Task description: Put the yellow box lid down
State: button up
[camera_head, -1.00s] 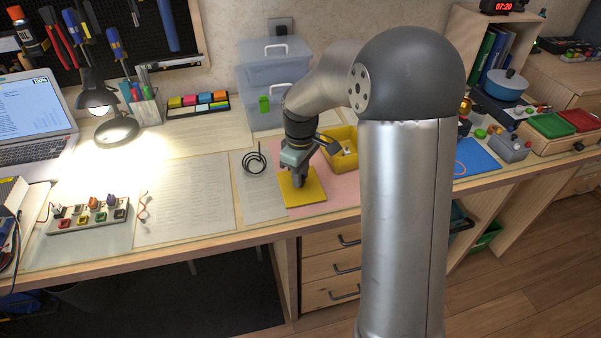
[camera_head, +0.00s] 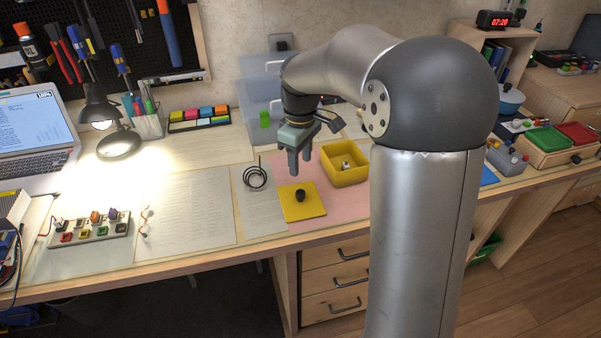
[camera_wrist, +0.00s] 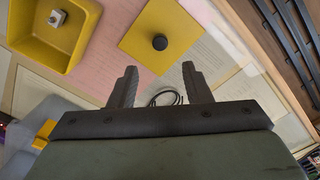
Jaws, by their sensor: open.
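The yellow box lid (camera_head: 302,212) lies flat on the desk, partly on the pink mat, with its black knob (camera_head: 300,196) facing up. It also shows in the wrist view (camera_wrist: 165,25). The open yellow box (camera_head: 345,177) stands behind and to the right of the lid, apart from it. A small light-coloured part (camera_wrist: 57,18) sits inside the box. My gripper (camera_head: 299,172) is above the lid, pointing down, with its two fingers (camera_wrist: 156,82) spread and nothing between them.
The pink mat (camera_head: 340,206) has bare room right of the lid. A coil of black cable (camera_head: 255,177) lies left of it. Stacked clear bins (camera_head: 258,95) stand behind my arm. The lit lamp (camera_head: 119,143) and paper sheets are further left. The desk's front edge is close to the lid.

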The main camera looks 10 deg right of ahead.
jog(key=s+f+m, duration=0.2)
jog(key=s+m, duration=0.2)
jog(key=s, duration=0.9)
jog(key=s+f+m, duration=0.2)
jog(key=s+m, duration=0.3)
jog(key=s, duration=0.8)
jog(key=shift+s+d+f, duration=0.15)
jog(key=shift+d+f, duration=0.05)
